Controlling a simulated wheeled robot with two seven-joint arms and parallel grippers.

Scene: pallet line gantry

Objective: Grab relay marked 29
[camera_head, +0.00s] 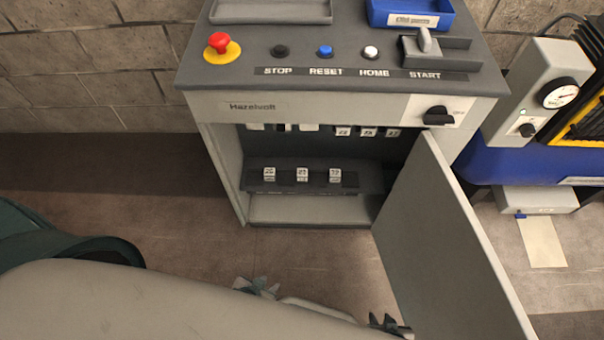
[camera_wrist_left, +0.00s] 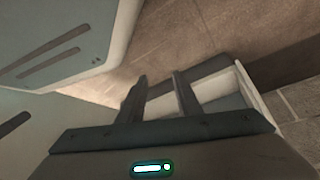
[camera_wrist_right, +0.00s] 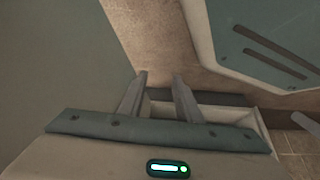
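Three small white relays stand in a row on the dark shelf (camera_head: 318,187) inside the open cabinet: a left one (camera_head: 269,173), a middle one (camera_head: 302,174) and a right one (camera_head: 335,174). Their number marks are too small to read surely, so I cannot tell which is 29. My left gripper (camera_head: 258,286) is low in front of the cabinet; in its wrist view (camera_wrist_left: 158,80) the fingers are apart and empty. My right gripper (camera_head: 388,323) is lower and further right, near the door; in its wrist view (camera_wrist_right: 159,78) it is also open and empty.
The cabinet door (camera_head: 440,240) hangs open at the right. More white pieces (camera_head: 368,132) sit under the cabinet's top edge. Above are a red stop button (camera_head: 219,43), other buttons and a blue bin (camera_head: 411,14). Floor (camera_head: 200,235) left of the cabinet is clear.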

